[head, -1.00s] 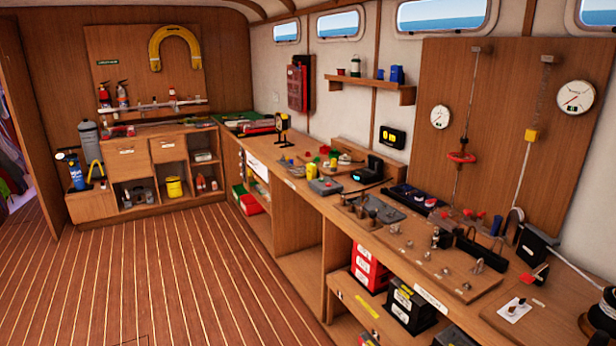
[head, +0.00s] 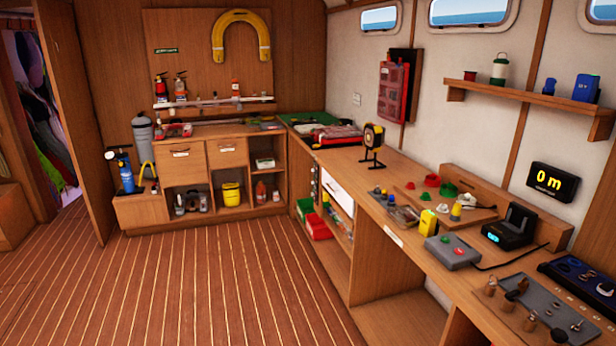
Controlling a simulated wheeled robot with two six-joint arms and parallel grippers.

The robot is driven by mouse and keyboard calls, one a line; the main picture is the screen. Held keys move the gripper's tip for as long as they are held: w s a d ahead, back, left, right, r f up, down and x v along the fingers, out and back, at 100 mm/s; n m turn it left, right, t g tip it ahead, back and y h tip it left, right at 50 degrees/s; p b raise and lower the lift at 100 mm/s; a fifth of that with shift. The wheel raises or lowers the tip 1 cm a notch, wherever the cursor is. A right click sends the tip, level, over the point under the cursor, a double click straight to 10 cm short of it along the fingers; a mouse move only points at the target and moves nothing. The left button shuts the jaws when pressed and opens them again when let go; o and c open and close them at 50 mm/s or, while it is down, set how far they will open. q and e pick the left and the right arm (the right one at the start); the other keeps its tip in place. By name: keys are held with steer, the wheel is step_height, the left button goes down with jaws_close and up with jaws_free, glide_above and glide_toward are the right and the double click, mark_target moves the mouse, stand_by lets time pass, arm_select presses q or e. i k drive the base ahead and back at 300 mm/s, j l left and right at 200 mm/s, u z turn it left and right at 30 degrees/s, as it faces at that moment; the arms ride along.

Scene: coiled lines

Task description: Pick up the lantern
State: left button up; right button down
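A small lantern-like item (head: 502,69) with a white body and green top and base stands upright on the wooden wall shelf (head: 530,101) at the upper right. A small red can (head: 470,76) is to its left, and blue items (head: 586,88) are to its right. Neither of my grippers is in view.
A long workbench runs below the shelf, with a black dock (head: 510,227), a grey box (head: 453,252) and small coloured parts. A display reading 0 m (head: 553,182) hangs under the shelf. The plank floor (head: 215,290) is clear. A yellow bucket (head: 231,194) sits in the back cabinet.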

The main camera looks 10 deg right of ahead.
mark_target(499, 71)
steer(key=i+z, duration=0.4)
steer(key=i+j+z, duration=0.2)
steer(key=z, duration=0.2)
steer(key=i+j+z, duration=0.25)
steer(key=z, duration=0.15)
steer(key=i+j+z, duration=0.35)
steer(key=k+l, duration=0.05)
